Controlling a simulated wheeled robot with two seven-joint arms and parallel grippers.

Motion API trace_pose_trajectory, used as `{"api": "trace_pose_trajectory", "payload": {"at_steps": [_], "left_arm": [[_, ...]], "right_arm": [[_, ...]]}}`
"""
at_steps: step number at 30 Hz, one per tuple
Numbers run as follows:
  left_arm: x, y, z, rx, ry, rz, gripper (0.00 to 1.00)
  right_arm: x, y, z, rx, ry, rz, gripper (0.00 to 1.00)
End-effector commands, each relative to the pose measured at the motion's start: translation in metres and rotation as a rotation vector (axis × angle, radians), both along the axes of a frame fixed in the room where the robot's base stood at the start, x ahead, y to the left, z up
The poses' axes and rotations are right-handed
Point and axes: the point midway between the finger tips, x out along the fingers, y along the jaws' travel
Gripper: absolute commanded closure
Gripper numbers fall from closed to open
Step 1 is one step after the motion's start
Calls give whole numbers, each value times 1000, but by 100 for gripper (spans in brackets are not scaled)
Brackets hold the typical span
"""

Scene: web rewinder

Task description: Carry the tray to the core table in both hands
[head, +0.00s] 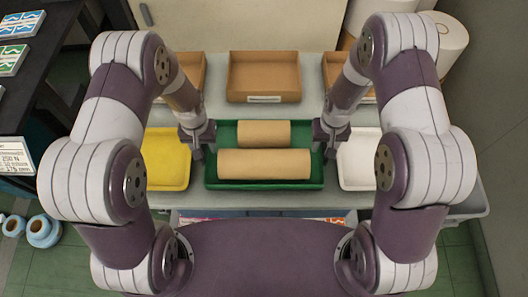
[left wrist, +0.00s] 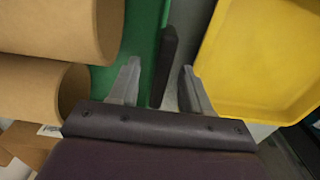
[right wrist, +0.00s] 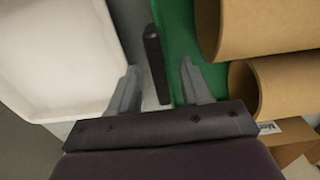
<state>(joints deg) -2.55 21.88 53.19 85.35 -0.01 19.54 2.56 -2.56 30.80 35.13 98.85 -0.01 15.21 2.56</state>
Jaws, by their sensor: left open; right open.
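A green tray (head: 228,184) sits on the grey table with two brown cardboard cores lying in it, a longer front core (head: 264,164) and a shorter back core (head: 263,133). My left gripper (head: 197,152) is at the tray's left side. In the left wrist view its open fingers (left wrist: 160,85) stand on either side of a dark handle (left wrist: 165,65) on the tray's side. My right gripper (head: 331,150) is at the right side. In the right wrist view its open fingers (right wrist: 160,85) stand on either side of the other dark handle (right wrist: 156,60). Neither gripper visibly grips a handle.
A yellow tray (head: 166,158) is close on the left and a white tray (head: 358,160) close on the right. Brown boxes (head: 264,77) stand behind. White rolls (head: 450,40) are at the back right. A dark shelf (head: 40,80) is at the left.

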Motion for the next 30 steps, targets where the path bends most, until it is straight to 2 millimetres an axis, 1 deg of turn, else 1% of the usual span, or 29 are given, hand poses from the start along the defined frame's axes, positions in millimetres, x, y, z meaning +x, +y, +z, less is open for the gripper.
{"api": "trace_pose_trajectory", "payload": {"at_steps": [4,12,13,14,15,17,18,26,30], "left_arm": [[-1,0,-9,0,2,0,52],[-1,0,-10,0,1,0,52],[-1,0,-10,0,1,0,55],[-1,0,-10,0,1,0,65],[-1,0,-10,0,1,0,78],[0,0,-10,0,1,0,98],[0,0,-10,0,1,0,100],[0,0,-9,0,-1,0,100],[0,-1,0,0,-1,0,100]], "right_arm": [[-1,0,-9,0,1,0,52],[0,0,-10,0,0,0,52],[0,0,-10,0,0,0,55],[0,0,-10,0,0,0,65],[0,0,-10,0,0,0,78],[0,0,-10,0,0,0,98],[0,0,-10,0,0,0,100],[0,0,-9,0,-1,0,100],[0,1,0,0,-1,1,100]]}}
